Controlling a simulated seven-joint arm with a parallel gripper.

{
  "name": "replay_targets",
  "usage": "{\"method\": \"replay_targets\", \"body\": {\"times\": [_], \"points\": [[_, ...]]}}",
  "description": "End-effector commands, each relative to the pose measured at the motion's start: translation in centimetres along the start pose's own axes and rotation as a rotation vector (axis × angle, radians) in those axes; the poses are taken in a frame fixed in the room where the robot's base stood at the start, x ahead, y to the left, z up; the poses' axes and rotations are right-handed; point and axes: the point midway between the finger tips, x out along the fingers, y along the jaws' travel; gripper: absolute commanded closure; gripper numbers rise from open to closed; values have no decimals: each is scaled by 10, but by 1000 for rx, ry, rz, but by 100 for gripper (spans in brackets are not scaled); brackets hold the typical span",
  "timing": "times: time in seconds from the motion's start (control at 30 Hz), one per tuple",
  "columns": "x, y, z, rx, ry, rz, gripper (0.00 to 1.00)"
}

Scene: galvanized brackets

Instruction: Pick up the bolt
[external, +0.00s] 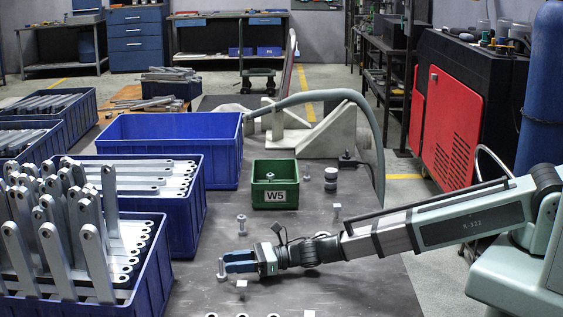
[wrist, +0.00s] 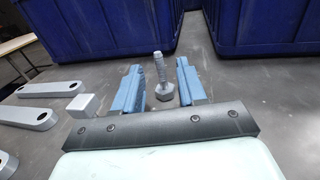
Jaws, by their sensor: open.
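A grey metal bolt (wrist: 161,82) stands upright on its hex head, thread up, between the two blue fingers of my gripper (wrist: 158,80) in the wrist view. The fingers are apart, with a visible gap on each side of it. In the external view my gripper (external: 238,262) is low over the table, pointing left, and the bolt (external: 222,268) stands at its fingertips. A second bolt (external: 242,225) stands on the table behind my gripper.
Blue crates (external: 178,218) of galvanized brackets stand to the left. A larger blue crate (external: 215,165) is behind. A green bin (external: 274,201) marked W5 stands mid-table. Loose brackets (wrist: 48,90) and a small pale block (wrist: 82,105) lie left of my fingers in the wrist view.

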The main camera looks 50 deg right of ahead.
Motion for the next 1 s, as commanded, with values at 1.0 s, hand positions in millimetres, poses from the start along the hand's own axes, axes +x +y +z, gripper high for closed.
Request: {"method": "replay_targets", "body": {"times": [1.0], "points": [[57,0,1,0,0,0,89]]}}
